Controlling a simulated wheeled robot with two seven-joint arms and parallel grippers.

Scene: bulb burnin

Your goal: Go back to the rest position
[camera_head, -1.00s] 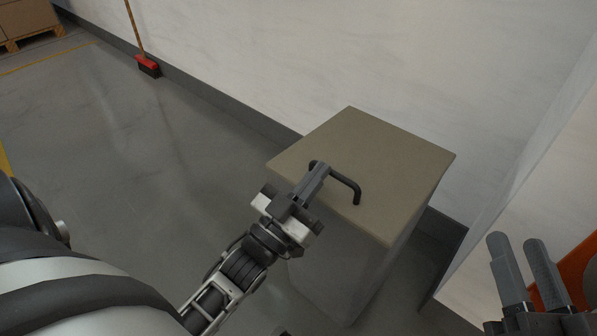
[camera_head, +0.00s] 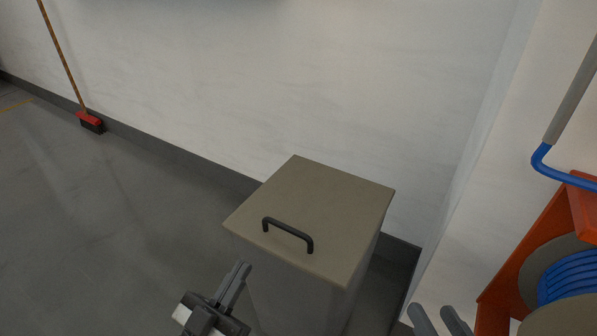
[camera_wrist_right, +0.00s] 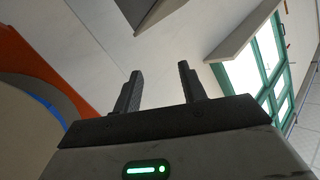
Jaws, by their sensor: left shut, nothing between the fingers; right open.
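My left gripper (camera_head: 238,276) is at the bottom of the head view, in front of the bin and below its lid. Its fingers are shut together and empty, apart from the lid handle. My right gripper (camera_head: 440,318) is at the bottom right of the head view, partly cut off. It also shows in the right wrist view (camera_wrist_right: 158,85), where its two fingers stand apart with nothing between them.
A grey-beige bin (camera_head: 320,215) with a closed lid and a black handle (camera_head: 288,233) stands by the wall. At the right are an orange frame (camera_head: 520,262) and a blue hose reel (camera_head: 572,276). A red broom (camera_head: 90,121) leans at the left. Floor left of the bin is clear.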

